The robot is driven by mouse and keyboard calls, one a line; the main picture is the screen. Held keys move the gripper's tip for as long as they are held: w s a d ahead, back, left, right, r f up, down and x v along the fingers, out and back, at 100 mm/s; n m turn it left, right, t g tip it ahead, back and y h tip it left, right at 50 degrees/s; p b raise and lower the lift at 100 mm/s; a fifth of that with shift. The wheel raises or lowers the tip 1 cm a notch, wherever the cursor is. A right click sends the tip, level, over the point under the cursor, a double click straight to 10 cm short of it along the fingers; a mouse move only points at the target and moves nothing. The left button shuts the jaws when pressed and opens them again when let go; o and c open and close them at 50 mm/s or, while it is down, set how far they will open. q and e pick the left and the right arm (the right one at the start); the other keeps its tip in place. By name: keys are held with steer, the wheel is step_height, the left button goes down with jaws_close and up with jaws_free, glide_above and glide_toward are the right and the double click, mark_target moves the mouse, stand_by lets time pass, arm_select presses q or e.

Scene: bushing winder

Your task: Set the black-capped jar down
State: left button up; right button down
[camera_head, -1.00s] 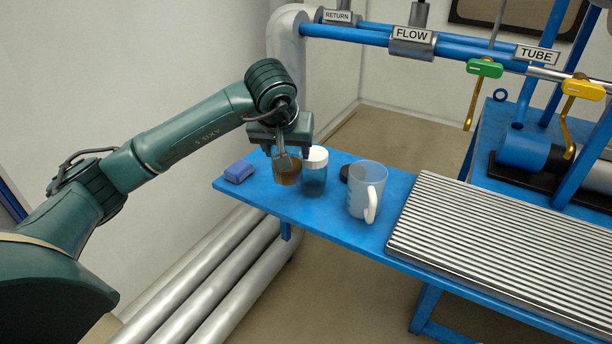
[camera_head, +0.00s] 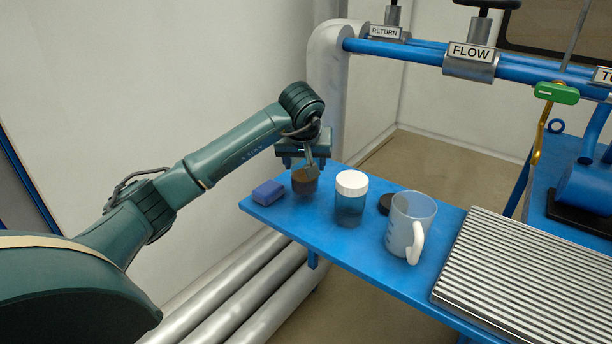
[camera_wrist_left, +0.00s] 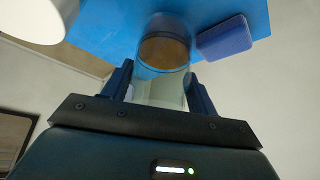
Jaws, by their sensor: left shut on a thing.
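My left gripper (camera_head: 304,164) is shut on a clear jar with brown contents (camera_head: 305,183), at the far left end of the blue table. In the left wrist view the jar (camera_wrist_left: 164,52) stands between the two fingers (camera_wrist_left: 160,88), over blue tabletop. I see no black cap on it; the gripper hides part of its top. I cannot tell whether its base touches the table. A black disc (camera_head: 385,203), like a cap, lies behind the clear mug. My right gripper is not in view.
A blue block (camera_head: 268,192) lies left of the held jar. A white-capped jar (camera_head: 350,200) stands to its right, then a clear mug (camera_head: 412,228). A ribbed metal plate (camera_head: 530,270) covers the right part of the blue table (camera_head: 330,235).

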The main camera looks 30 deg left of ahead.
arm_select(q)
step_height(320, 180, down, 2)
steer(key=shift+f, duration=0.1)
steer(key=shift+f+b, duration=0.25)
steer(key=shift+b, duration=0.1)
steer(key=shift+r, duration=0.1)
steer(key=o, duration=1)
steer(key=shift+o, duration=0.2)
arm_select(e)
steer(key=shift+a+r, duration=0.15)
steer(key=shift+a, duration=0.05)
